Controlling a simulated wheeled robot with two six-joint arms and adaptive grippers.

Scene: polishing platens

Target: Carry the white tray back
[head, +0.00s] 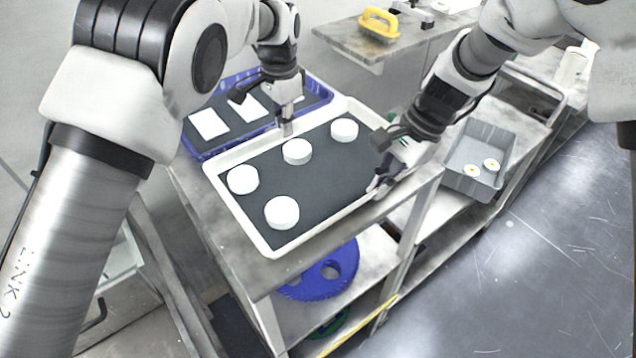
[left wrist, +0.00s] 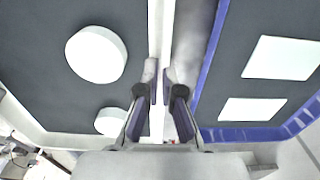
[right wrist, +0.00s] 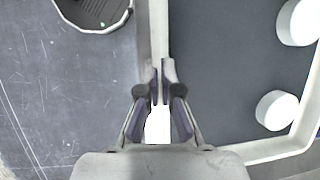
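The white tray (head: 265,243) has a dark liner and several round white discs on it, such as one disc (head: 282,213) near its front corner. My left gripper (head: 287,130) is at the tray's back-left rim; in the left wrist view its fingers close on both sides of the white rim (left wrist: 160,30). My right gripper (head: 376,188) is at the opposite rim; in the right wrist view its fingers close on that rim (right wrist: 159,30). The tray looks level over the cart top. I cannot tell whether it touches the top.
A blue tray (head: 184,140) with white square pieces lies right behind the white tray. A grey bin (head: 472,182) with small round parts stands to the right. A yellow-handled tool (head: 379,24) rests on a farther table. A blue disc (head: 322,278) is on the lower shelf.

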